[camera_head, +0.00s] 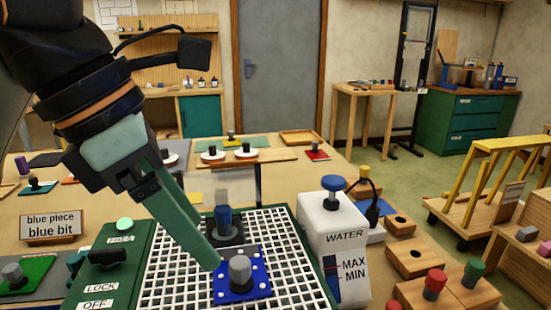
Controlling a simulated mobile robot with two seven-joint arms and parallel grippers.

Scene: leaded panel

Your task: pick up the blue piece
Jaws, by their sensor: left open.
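The blue piece (255,287) is a flat square plate with white dots and a grey knob (240,270) on top. It lies on the white grid (172,285) at the front middle. My left gripper (213,258) reaches down from the upper left. Its green fingers are open, with the near fingertip just left of the grey knob. I cannot tell whether it touches the plate. The far finger is partly hidden. A dark blue upright cylinder (223,221) stands on a dark base behind the blue piece. My right gripper is not in view.
A white water box (328,225) with a blue knob stands right of the grid. Wooden blocks with coloured knobs (435,284) stand at the right.

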